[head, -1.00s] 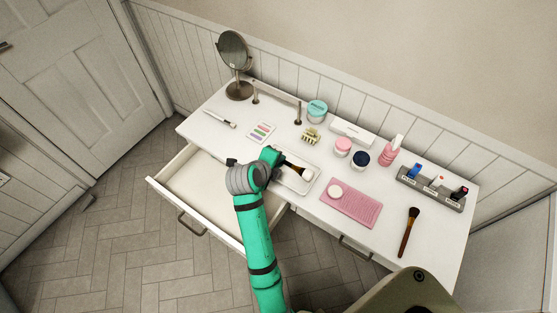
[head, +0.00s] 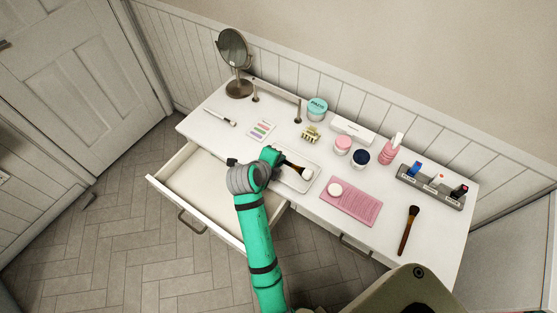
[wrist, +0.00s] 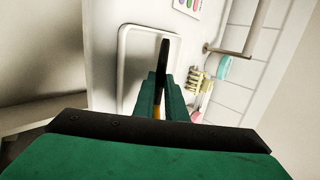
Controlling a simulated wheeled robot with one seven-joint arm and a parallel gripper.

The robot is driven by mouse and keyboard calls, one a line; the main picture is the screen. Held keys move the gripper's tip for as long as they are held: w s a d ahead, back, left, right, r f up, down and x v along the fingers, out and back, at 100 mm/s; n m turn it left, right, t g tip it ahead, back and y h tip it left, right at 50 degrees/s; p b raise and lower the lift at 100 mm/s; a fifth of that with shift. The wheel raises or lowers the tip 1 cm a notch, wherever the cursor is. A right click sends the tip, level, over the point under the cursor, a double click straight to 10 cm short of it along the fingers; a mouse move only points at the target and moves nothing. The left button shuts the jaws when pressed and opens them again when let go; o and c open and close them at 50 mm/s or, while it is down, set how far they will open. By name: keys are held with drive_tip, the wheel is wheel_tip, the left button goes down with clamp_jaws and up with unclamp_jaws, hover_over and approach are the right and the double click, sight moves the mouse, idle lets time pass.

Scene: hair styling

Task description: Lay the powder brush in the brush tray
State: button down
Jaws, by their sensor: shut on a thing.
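The brush tray (head: 312,185) is a shallow white rectangular tray on the dressing table; it also shows in the wrist view (wrist: 123,60). My gripper (head: 280,159) is at the tray's left end in the head view, shut on a brush with a dark handle and a pale round head (head: 307,174), which I take as the powder brush. In the wrist view the brush's dark part (wrist: 164,58) sticks out beyond the fingers (wrist: 161,95). The brush lies over the tray. I cannot tell whether it touches the tray floor. The fingers hide part of the brush.
A pink mat (head: 355,208) with a round pale item lies right of the tray. Another dark-handled brush (head: 409,230) lies further right. A hair clip (head: 310,134), jars and a pink bottle (head: 390,151) stand behind. An open drawer (head: 205,190) juts out at front left.

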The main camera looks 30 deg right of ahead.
drive_tip(key=c, duration=1.7)
unclamp_jaws()
drive_tip(key=shift+a, duration=0.1)
drive_tip(key=v, duration=1)
drive_tip(key=shift+s+a+r, duration=0.15)
drive_tip(key=shift+r, duration=0.2)
